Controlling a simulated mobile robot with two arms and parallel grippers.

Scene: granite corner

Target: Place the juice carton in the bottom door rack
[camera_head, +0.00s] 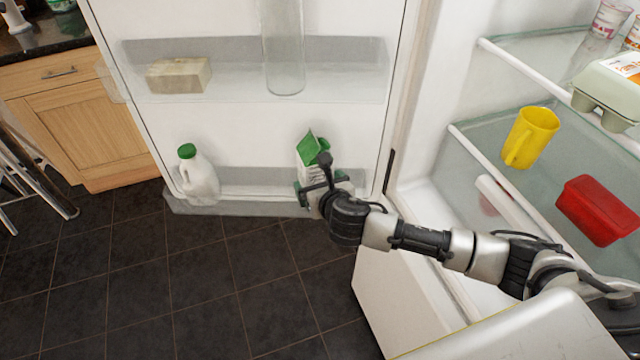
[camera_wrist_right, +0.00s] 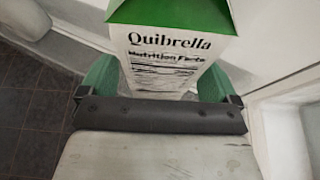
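The juice carton (camera_head: 309,150) is white with a green gabled top and stands upright at the right end of the bottom door rack (camera_head: 240,188). In the right wrist view the carton (camera_wrist_right: 170,45) shows a "Quibrella" label and sits between the green fingers. My right gripper (camera_head: 323,190) is at the carton's lower part; in the wrist view its fingers (camera_wrist_right: 158,85) flank the carton closely on both sides. The carton's base is hidden behind the gripper and rack front, so whether it rests on the rack floor cannot be told. My left gripper is not in view.
A milk jug (camera_head: 198,178) with a green cap stands at the rack's left end, with free room between. Above, the upper door rack (camera_head: 230,85) holds a beige block (camera_head: 179,75) and a clear cylinder (camera_head: 283,45). Fridge shelves hold a yellow mug (camera_head: 530,137) and red container (camera_head: 598,210).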

